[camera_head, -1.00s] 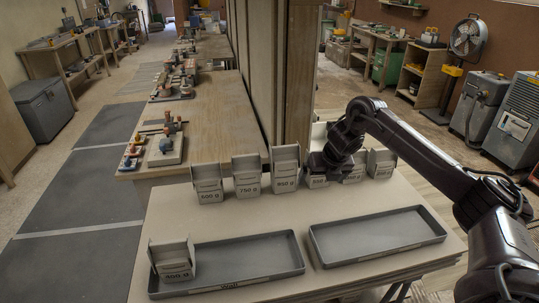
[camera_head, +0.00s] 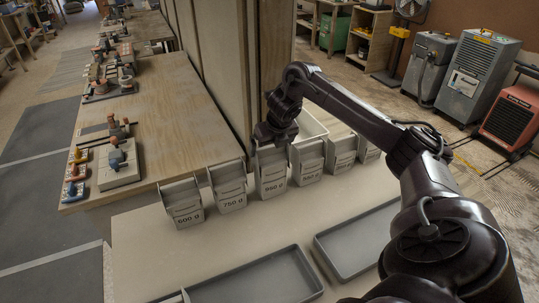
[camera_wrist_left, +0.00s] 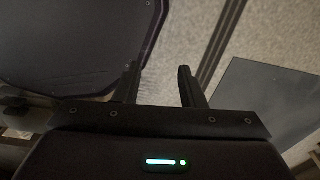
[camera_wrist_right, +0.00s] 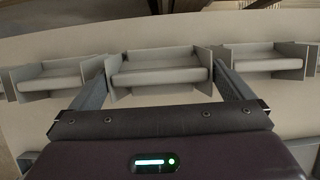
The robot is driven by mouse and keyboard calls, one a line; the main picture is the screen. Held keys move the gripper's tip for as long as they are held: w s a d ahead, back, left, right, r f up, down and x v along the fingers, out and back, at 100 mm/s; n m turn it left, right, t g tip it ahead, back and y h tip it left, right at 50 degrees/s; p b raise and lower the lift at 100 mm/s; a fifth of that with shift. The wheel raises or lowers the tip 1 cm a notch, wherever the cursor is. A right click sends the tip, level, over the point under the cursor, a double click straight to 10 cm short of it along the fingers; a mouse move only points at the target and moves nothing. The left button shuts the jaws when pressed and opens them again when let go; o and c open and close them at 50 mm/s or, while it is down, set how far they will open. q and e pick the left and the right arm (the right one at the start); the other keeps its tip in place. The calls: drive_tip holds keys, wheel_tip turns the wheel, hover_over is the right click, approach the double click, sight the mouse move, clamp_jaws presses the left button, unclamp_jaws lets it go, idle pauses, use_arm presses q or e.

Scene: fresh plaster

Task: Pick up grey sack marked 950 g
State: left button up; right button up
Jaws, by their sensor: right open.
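In the head view several grey sacks with labels stand in a row along the table's far edge. The third from the left, the grey sack (camera_head: 272,182), has a small label that I read as 950 g, though the first digit is unclear. My right gripper (camera_head: 275,138) is over the top of this sack, its fingertips hard to see there. In the right wrist view, the open fingers (camera_wrist_right: 162,75) have the middle sack (camera_wrist_right: 160,70) between them; I cannot tell whether they touch it. My left gripper (camera_wrist_left: 159,72) is open and empty in the left wrist view.
Neighbouring sacks marked 750 g (camera_head: 230,188) and 600 g (camera_head: 184,207) stand left; another sack (camera_head: 308,164) stands close right. Two grey trays (camera_head: 316,274) (camera_head: 330,258) lie nearer me. A white bin (camera_head: 313,125) is behind the row.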

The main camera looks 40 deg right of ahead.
sight(270, 152)
drive_tip(key=x, duration=0.2)
drive_tip(key=shift+f, duration=0.4)
drive_tip(key=shift+w+f+p, duration=0.2)
drive_tip(key=shift+f+p, duration=0.1)
drive_tip(key=shift+f, duration=0.15)
drive_tip(key=c, duration=1.4)
use_arm(q)
drive_tip(key=shift+w+d+r, duration=0.1)
drive_tip(key=shift+w+r, duration=0.45)
drive_tip(key=shift+w, duration=0.05)
use_arm(e)
drive_tip(key=shift+w+d+r, duration=0.1)
drive_tip(key=shift+c, duration=0.5)
drive_tip(key=shift+r, duration=0.1)
